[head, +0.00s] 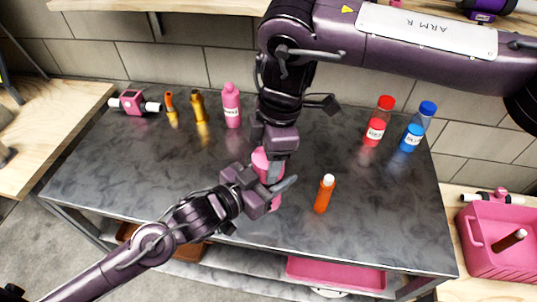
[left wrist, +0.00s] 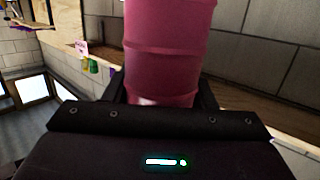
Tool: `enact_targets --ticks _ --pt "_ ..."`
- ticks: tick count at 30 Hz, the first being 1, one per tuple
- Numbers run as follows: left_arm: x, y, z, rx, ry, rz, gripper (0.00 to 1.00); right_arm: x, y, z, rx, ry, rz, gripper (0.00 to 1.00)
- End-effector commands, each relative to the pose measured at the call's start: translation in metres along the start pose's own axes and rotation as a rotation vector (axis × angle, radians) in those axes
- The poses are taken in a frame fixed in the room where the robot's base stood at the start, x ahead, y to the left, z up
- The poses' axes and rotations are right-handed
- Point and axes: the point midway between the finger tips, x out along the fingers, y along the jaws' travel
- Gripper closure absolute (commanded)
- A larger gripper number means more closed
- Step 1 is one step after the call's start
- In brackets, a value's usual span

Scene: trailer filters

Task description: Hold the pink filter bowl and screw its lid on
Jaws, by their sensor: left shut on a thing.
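The pink filter bowl (head: 275,203) stands near the middle of the dark table in the head view, partly hidden by both grippers. My left gripper (head: 266,190) is shut around its side. The left wrist view shows the ribbed pink cylinder (left wrist: 168,55) upright between the fingers (left wrist: 162,92). My right gripper (head: 278,152) points down from above, right at the top of the pink piece. I cannot tell whether its fingers are closed on a lid; the lid is not distinct from the bowl here.
An orange bottle with a white top (head: 324,193) stands close to the right. Red (head: 379,121) and blue (head: 418,126) bottles stand at the back right. A pink bottle (head: 231,105), brass pieces (head: 200,106) and a pink housing (head: 133,103) line the back left. A pink crate (head: 503,245) is far right.

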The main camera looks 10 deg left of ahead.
Motion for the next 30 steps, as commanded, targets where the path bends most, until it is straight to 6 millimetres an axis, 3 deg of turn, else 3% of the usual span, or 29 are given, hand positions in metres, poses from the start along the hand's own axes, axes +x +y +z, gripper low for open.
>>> enact_targets --ticks 1,5,14,24,30 --pt "0.000 0.000 0.000 0.000 0.000 -0.001 1.00 -0.001 0.000 0.000 -0.001 0.001 0.000 0.38" --pt "0.000 0.000 0.000 0.000 0.000 0.000 1.00 0.000 0.000 0.000 -0.002 0.000 0.000 0.23" --pt "0.000 0.000 -0.001 0.000 0.001 0.000 1.00 -0.002 0.000 -0.001 -0.002 0.000 0.001 0.23" --pt "0.000 0.000 -0.001 0.000 0.001 0.000 1.00 -0.040 0.000 -0.006 -0.002 -0.001 0.003 0.23" --pt "0.000 0.000 -0.001 0.000 0.001 0.000 1.00 -0.045 -0.001 -0.007 -0.003 0.000 0.000 0.23"
